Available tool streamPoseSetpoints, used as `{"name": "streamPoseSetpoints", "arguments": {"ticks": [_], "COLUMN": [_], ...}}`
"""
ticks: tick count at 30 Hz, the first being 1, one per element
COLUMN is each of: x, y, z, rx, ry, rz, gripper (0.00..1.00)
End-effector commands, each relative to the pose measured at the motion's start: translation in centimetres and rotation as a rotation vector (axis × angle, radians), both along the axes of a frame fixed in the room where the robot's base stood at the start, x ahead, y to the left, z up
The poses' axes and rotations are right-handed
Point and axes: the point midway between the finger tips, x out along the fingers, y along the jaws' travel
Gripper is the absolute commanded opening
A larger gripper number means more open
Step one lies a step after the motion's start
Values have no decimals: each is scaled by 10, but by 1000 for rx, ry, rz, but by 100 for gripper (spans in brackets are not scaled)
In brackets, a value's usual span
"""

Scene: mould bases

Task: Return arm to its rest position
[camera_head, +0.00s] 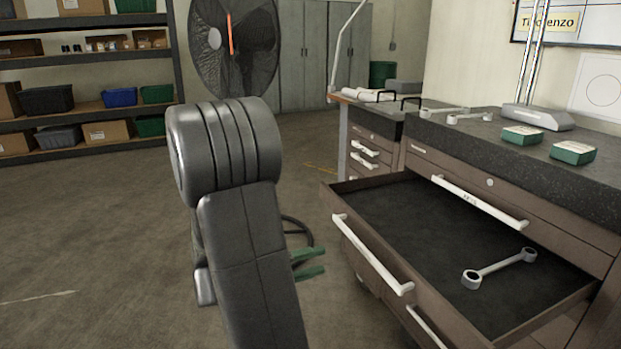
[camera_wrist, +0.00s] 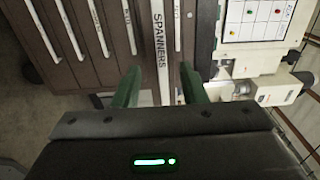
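My arm stands folded in the middle of the head view. My gripper (camera_head: 309,262) shows past it at lower centre, its two green fingers apart, left of the open drawer (camera_head: 385,215). In the wrist view my gripper (camera_wrist: 158,88) is open with nothing between the fingers. Beyond them is a drawer front (camera_wrist: 159,40) labelled SPANNERS. A silver spanner (camera_head: 499,268) lies inside the open drawer, apart from my gripper.
The open drawer juts out from the brown cabinet (camera_head: 560,228) at right. Two spanners (camera_head: 445,112) and green boxes (camera_head: 572,153) lie on the dark worktop. A fan (camera_head: 234,45) and shelves (camera_head: 90,105) stand behind. The floor (camera_head: 90,240) at left is clear.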

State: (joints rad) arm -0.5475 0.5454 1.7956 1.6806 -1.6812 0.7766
Motion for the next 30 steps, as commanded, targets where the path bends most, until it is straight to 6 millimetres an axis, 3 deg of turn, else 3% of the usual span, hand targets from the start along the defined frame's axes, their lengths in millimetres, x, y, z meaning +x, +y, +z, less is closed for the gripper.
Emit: {"name": "streamPoseSetpoints", "arguments": {"ticks": [18, 30], "x": [36, 42], "y": [-88, -102], "z": [0, 0], "rx": [-1, -2], "ry": [-1, -1], "rz": [-3, 0], "gripper": [38, 38]}}
